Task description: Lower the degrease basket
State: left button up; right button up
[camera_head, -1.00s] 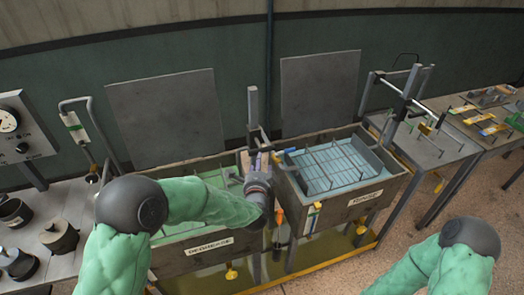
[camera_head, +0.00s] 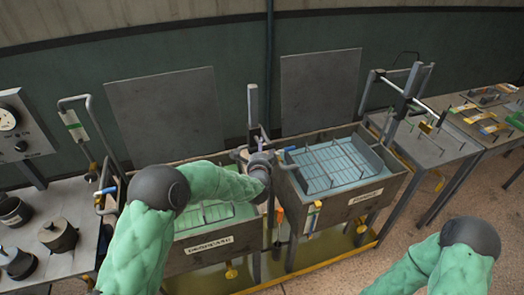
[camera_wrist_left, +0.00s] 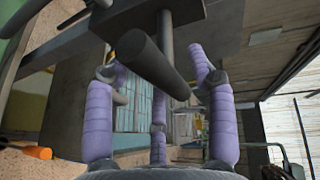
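The degrease tank (camera_head: 207,246) stands left of the middle in the head view, with a light grid of the degrease basket (camera_head: 206,214) showing inside it. My left forearm hides much of the basket. My left gripper (camera_head: 262,158) is by the upright post (camera_head: 252,110) between the two tanks. In the left wrist view its purple fingers (camera_wrist_left: 160,110) are spread, and a dark round bar (camera_wrist_left: 155,65) runs between them. I cannot tell whether they touch it. My right arm shows at the lower right, but its gripper is out of view.
The rinse tank (camera_head: 366,197) stands to the right with its own basket (camera_head: 335,165). A blue-handled lever (camera_head: 105,191) is left of the degrease tank. Dark pots (camera_head: 58,235) stand on the left bench. A table with coloured parts (camera_head: 480,118) is at the far right.

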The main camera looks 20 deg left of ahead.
pick_arm(q)
grip_shut()
notch_tip(320, 180, down, 17)
jog(key=b, duration=0.8)
jog(key=shift+s+d+f+b, duration=0.15)
jog(key=shift+s+f+b, duration=0.05)
jog(key=shift+s+b, duration=0.15)
jog(key=shift+o, duration=0.8)
grip_release()
jog(key=shift+w, duration=0.1)
jog(key=shift+w+r, duration=0.15)
jog(key=shift+r, duration=0.15)
jog(key=shift+r, duration=0.1)
jog(key=v, duration=1.2)
